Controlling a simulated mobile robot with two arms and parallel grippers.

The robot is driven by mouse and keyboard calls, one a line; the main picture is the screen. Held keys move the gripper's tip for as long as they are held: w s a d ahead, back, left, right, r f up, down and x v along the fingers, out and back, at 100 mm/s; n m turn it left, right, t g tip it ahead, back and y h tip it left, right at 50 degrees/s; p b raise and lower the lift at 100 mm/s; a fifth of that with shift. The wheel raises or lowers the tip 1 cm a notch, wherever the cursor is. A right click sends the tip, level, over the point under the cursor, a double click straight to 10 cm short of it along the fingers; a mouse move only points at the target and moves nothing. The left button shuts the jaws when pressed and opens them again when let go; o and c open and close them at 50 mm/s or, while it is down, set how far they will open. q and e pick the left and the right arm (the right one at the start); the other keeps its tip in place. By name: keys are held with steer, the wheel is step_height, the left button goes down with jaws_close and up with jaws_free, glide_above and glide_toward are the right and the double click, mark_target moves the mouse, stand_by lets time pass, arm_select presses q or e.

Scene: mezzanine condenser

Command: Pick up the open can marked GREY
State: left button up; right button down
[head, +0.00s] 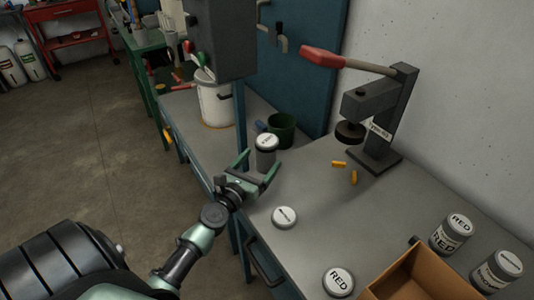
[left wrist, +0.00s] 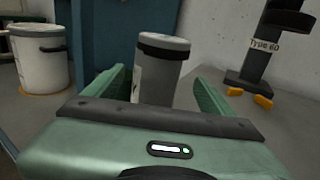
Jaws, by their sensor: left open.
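A grey can (head: 266,158) stands upright on the bench, with a pale top bearing small dark marks that I cannot read. My left gripper (head: 259,169) is open, its fingers pointing at this can, with one fingertip on either side of its lower part. In the left wrist view the can (left wrist: 163,70) shows between the two green fingers, with a dark band near its top. Its base is hidden by the gripper body, and I cannot tell whether a finger touches it. My right gripper is not in view.
A white disc (head: 284,217) and a RED-marked round top (head: 338,281) are nearer. Two labelled cans (head: 451,236) (head: 496,272) stand right, beside an open cardboard box (head: 371,293).

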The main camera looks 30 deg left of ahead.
mark_target(260, 158)
arm_select(q)
steer(key=w, duration=0.2)
steer(key=w+a, duration=0.1)
steer(key=w, duration=0.1)
steer(key=shift+r, duration=0.1)
steer(key=shift+w, duration=0.35)
steer(key=shift+r, duration=0.1)
jaws_close()
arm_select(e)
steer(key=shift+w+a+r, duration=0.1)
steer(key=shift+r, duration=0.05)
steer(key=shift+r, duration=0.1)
